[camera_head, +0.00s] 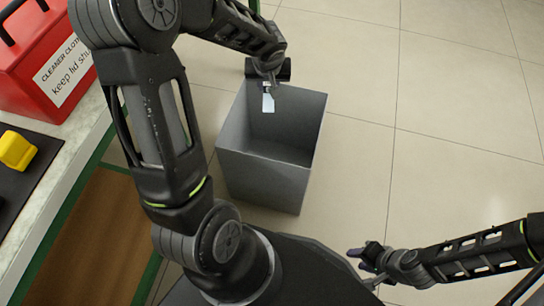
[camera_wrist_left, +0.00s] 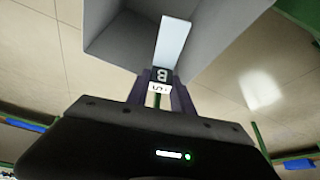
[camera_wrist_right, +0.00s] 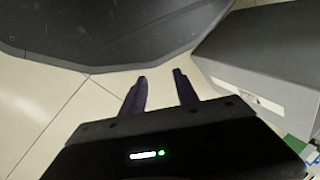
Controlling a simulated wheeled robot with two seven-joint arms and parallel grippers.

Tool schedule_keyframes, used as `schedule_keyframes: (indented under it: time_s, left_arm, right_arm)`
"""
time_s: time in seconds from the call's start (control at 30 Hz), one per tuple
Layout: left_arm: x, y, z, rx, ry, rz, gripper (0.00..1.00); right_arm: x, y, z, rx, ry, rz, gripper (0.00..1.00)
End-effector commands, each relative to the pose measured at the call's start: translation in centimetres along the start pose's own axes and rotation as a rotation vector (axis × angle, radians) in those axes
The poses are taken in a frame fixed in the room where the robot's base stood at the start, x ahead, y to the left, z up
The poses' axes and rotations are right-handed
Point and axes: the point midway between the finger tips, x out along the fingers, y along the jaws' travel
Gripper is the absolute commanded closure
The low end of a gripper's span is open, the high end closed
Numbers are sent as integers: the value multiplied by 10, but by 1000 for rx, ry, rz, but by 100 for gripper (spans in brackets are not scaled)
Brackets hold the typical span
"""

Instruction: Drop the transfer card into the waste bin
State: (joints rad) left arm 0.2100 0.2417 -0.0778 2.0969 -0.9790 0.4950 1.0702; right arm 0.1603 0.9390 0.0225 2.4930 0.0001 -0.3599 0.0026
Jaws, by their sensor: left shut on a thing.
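The transfer card (camera_head: 268,100) is a small white card hanging from my left gripper (camera_head: 270,76). In the left wrist view the card (camera_wrist_left: 173,42) reaches from between the fingertips, with a dark patch marked "B" near the fingers. My left gripper is shut on it. The grey waste bin (camera_head: 262,187) stands open on the floor, and the card hangs over its opening near the far wall. The bin also shows in the left wrist view (camera_wrist_left: 222,35). My right gripper (camera_head: 361,254) is low at the right, away from the bin; its fingers (camera_wrist_right: 160,82) are apart with nothing between them.
A counter (camera_head: 88,125) runs along the left, with a red cleaner-cloth box (camera_head: 45,55), a dark mat (camera_head: 40,165) and a yellow block (camera_head: 16,150). The tiled floor right of the bin is clear.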

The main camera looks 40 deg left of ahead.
Motion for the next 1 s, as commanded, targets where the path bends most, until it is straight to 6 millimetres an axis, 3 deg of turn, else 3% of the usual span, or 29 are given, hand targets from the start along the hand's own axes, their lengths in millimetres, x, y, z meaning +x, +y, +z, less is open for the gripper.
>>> schedule_keyframes:
  time_s: [0.23,0.7,1.0]
  left_arm:
    - [10,0,4,1,-1,0,100]
    - [54,0,22,1,-1,0,100]
    - [56,0,23,1,0,0,100]
  right_arm:
    - [7,4,-1,2,3,2,64]
    - [35,22,-11,15,25,12,64]
    - [35,23,-12,16,28,13,64]
